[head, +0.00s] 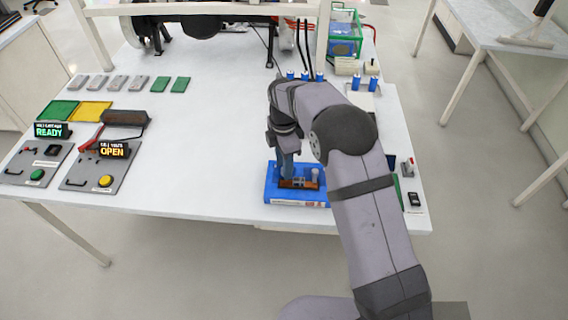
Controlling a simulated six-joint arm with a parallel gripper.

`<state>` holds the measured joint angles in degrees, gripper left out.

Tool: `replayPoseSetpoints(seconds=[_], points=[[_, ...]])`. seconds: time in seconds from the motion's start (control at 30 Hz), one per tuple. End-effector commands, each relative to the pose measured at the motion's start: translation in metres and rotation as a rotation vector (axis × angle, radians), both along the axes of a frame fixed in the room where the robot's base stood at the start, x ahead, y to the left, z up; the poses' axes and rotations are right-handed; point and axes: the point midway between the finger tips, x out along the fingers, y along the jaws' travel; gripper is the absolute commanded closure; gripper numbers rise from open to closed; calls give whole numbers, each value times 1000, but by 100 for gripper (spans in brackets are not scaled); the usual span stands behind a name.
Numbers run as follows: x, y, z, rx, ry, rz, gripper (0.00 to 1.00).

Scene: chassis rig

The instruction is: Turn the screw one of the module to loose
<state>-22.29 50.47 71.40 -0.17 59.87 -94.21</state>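A blue module (296,202) lies near the front edge of the white table, below the end of my arm. A brown-orange part (300,184) and a small grey upright piece (315,174) show in its top. My gripper (286,174) points down over the module's left half, and its lower end reaches the top of the module. Whether it touches a screw, and whether its fingers are open or shut, is too small to tell. Screw one cannot be made out. My arm covers the area right of the module.
Two control panels stand at left, with displays reading READY (50,130) and OPEN (113,150). Grey and green blocks (180,85) lie in a row behind. Blue cylinders (373,82) stand at back right. The table (200,160) between panels and module is clear.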

Motion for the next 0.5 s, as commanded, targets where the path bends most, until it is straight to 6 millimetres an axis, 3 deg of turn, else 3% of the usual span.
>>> replayPoseSetpoints(seconds=[0.27, 0.5], points=[[1, 0, 7, 1, -2, -1, 65], [2, 1, 37, 2, -4, 0, 65]])
